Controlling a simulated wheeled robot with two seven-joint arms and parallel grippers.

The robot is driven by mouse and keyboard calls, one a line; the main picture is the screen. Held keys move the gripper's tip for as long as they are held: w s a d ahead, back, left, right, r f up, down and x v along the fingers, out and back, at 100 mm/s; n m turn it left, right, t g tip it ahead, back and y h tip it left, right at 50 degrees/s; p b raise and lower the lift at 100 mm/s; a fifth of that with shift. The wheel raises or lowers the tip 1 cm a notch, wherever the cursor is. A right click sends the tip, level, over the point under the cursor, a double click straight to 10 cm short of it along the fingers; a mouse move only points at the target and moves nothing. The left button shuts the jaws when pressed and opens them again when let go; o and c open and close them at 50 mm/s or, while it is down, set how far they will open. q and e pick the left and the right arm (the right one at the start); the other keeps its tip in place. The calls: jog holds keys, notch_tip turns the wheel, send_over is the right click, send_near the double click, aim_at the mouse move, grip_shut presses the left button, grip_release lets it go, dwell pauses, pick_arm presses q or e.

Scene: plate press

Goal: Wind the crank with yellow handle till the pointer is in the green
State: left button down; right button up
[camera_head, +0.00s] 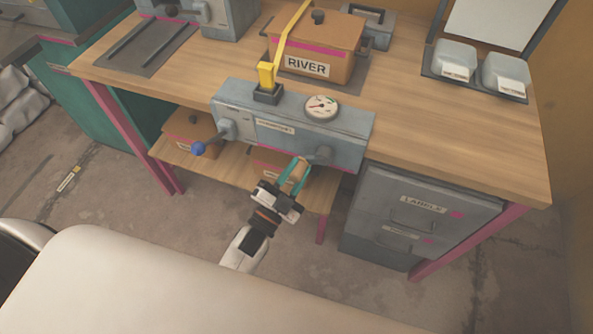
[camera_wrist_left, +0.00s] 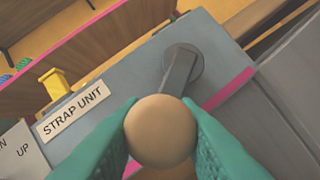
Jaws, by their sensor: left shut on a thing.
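The crank (camera_head: 318,155) is on the front right of the grey-blue strap unit (camera_head: 240,97). Its handle looks tan rather than bright yellow; it shows end-on as a round knob (camera_wrist_left: 160,131) in the left wrist view, with the grey crank arm (camera_wrist_left: 180,75) running up to a hub. My left gripper (camera_head: 296,173) is shut on the handle, one teal finger on each side. A round white gauge (camera_head: 321,107) sits on the unit's top; its pointer and coloured bands are too small to read surely. My right gripper is not in view.
A blue-knobbed lever (camera_head: 198,147) sticks out at the unit's left. A yellow strap guide (camera_head: 266,75) rises behind, beside a box marked RIVER (camera_head: 318,50). A grey drawer cabinet (camera_head: 420,210) stands below right. The worktop (camera_head: 450,140) right of the unit is clear.

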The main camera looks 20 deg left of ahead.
aim_at(296, 169)
pick_arm(q)
jog(key=shift+r, duration=0.1)
jog(key=shift+a+r+m+g+h+p, duration=0.25)
jog(key=shift+r+m+p, duration=0.2)
jog(key=shift+m+p, duration=0.5)
notch_tip(296, 169, up, 3)
jog(key=m+g+p, duration=0.1)
jog(key=m+p, duration=0.2)
jog(key=m+g+h+p, duration=0.1)
jog(key=m+g+p, duration=0.1)
jog(key=m, duration=0.2)
jog(key=shift+a+p, duration=0.1)
jog(key=shift+p, duration=0.3)
jog(key=r+m+g+p, duration=0.1)
jog(key=m+p, duration=0.1)
jog(key=shift+r+m, duration=0.1)
jog(key=shift+m, duration=0.25)
jog(key=shift+d+r+m+p, duration=0.15)
jog(key=shift+d+m+p, duration=0.15)
jog(key=shift+m+p, duration=0.4)
jog(key=shift+g+y, duration=0.25)
jog(key=c, duration=1.1)
grip_release()
